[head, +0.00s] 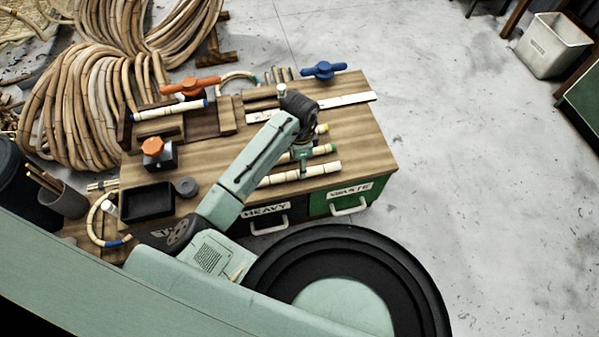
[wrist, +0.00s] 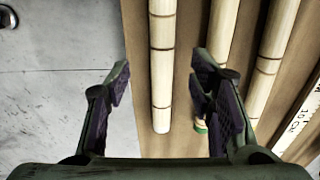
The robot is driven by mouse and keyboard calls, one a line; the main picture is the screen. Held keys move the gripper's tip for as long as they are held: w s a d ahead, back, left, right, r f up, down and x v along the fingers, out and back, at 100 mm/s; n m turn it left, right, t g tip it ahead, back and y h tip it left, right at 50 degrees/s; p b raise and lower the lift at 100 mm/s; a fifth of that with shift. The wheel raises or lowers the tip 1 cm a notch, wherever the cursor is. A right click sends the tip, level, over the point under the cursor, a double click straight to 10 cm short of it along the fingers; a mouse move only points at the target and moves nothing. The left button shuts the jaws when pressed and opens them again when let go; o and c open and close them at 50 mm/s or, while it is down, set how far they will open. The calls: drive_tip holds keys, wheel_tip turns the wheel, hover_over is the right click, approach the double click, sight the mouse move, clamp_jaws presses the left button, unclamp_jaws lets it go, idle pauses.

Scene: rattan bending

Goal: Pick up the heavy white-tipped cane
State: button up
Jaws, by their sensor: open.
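The white-tipped cane (head: 318,170) lies along the front edge of the wooden bench, partly hidden by my arm in the head view. In the wrist view the cane (wrist: 161,70) runs away from me between my fingers, its pale end nearest me. My gripper (head: 303,170) is over this cane in the head view. In the wrist view my gripper (wrist: 161,85) is open, with one finger on each side of the cane and gaps on both sides. I cannot tell how far above it the fingers are.
A green-tipped cane (head: 325,150) lies just behind, close to my right finger in the wrist view. A yellow-tipped cane (head: 321,129) lies farther back. A white ruler strip (head: 345,101) is behind them. Drawers marked HEAVY (head: 266,218) and WASTE (head: 350,197) are below.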

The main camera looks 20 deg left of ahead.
sight(298, 172)
drive_tip(key=f, duration=0.3)
drive_tip(key=f+p, duration=0.1)
drive_tip(key=f, duration=0.1)
drive_tip(key=shift+a+f, duration=0.35)
clamp_jaws()
idle(0.3)
